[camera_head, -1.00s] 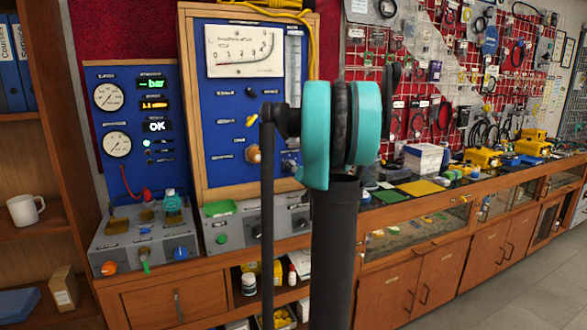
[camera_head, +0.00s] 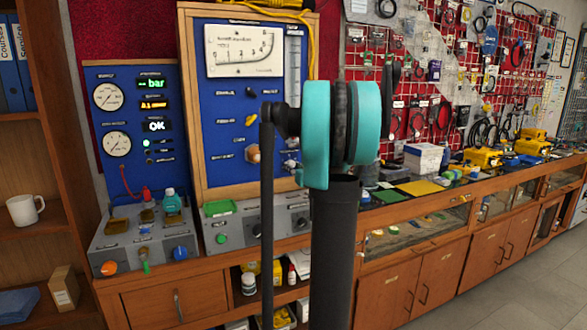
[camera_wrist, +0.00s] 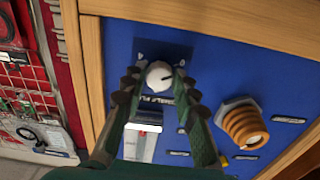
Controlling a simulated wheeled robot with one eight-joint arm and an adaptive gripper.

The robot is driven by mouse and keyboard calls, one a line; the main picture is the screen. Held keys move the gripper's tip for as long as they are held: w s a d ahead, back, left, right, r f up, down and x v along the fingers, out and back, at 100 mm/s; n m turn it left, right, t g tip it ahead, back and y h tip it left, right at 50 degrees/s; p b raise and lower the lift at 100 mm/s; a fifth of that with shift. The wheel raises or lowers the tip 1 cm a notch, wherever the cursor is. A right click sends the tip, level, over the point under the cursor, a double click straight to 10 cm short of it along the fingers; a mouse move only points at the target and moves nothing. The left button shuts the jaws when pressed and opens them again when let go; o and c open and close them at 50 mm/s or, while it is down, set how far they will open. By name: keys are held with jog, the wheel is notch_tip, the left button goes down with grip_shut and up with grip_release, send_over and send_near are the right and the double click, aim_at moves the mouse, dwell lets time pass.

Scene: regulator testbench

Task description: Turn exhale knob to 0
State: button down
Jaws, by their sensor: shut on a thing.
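A small round white knob (camera_wrist: 155,80) with a dark pointer line sits on the blue panel in the wrist view. The line points to the right and slightly down. I take this as the exhale knob, but its label is too blurred to read. My gripper (camera_wrist: 159,73) has its two dark ridged fingers on either side of the knob, shut on it. In the head view my arm covers the gripper and most of this corner of the blue test panel (camera_head: 212,110).
An orange ribbed fitting (camera_wrist: 245,126) sticks out of the panel to the right of the knob. A wooden frame (camera_wrist: 240,25) borders the panel closely. A grey control box (camera_head: 240,236) stands below the panel. A red pegboard (camera_head: 415,100) is to the right.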

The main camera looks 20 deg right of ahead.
jog(key=c, duration=1.2)
grip_release()
jog(key=s, duration=1.2)
jog(key=shift+d, duration=0.2)
